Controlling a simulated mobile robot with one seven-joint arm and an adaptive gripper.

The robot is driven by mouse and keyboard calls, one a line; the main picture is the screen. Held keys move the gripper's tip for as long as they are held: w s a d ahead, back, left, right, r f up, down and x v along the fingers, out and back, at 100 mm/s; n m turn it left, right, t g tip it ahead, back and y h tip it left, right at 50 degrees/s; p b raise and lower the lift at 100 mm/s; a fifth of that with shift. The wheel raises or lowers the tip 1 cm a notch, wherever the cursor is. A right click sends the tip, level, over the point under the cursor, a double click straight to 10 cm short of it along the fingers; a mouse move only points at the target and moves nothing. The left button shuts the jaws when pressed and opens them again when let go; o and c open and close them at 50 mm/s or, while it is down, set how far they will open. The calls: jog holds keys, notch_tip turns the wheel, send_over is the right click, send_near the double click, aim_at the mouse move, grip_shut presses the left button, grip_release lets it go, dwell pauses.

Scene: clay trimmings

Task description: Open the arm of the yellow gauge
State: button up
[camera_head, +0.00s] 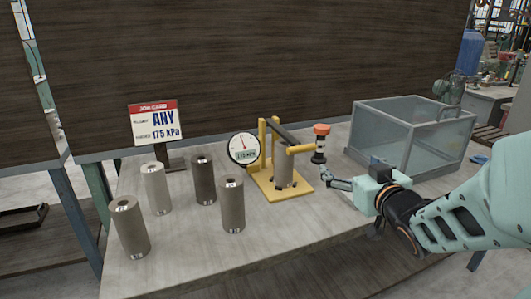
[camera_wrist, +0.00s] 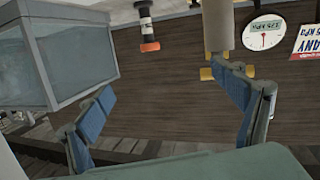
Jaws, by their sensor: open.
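The yellow gauge (camera_head: 262,158) stands mid-table in the head view, with a yellow base and upright posts. A round white dial (camera_head: 243,148) is at its left. A grey cylinder (camera_head: 284,172) is within its frame.
Several labelled cylinders (camera_head: 231,205) stand at the left of the table (camera_head: 200,255). A sign (camera_head: 156,123) reading "ANY" and "175 kPa" stands behind them. A clear-walled box (camera_head: 385,133) stands behind my gripper at right. The table front is clear.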

aim_at(297, 143)
jog(key=a+r+n+t+y+b, duration=0.1)
jog(key=a+n+y+b, duration=0.1)
jog(key=a+n+y, duration=0.45)
jog(key=w+a, duration=0.1)
jog(key=w, duration=0.2)
jog(key=w+a+m+h, duration=0.1)
jog(key=w+a, duration=0.1)
jog(key=w, duration=0.1)
jog(key=w+a+m+b, duration=0.1)
jog(key=w+a, duration=0.1)
jog(key=w, duration=0.1)
jog(key=shift+w+r+m+h, duration=0.25)
jog(key=shift+w+r+h, duration=0.05)
jog(key=shift+h, duration=0.05)
jog(key=c, duration=2)
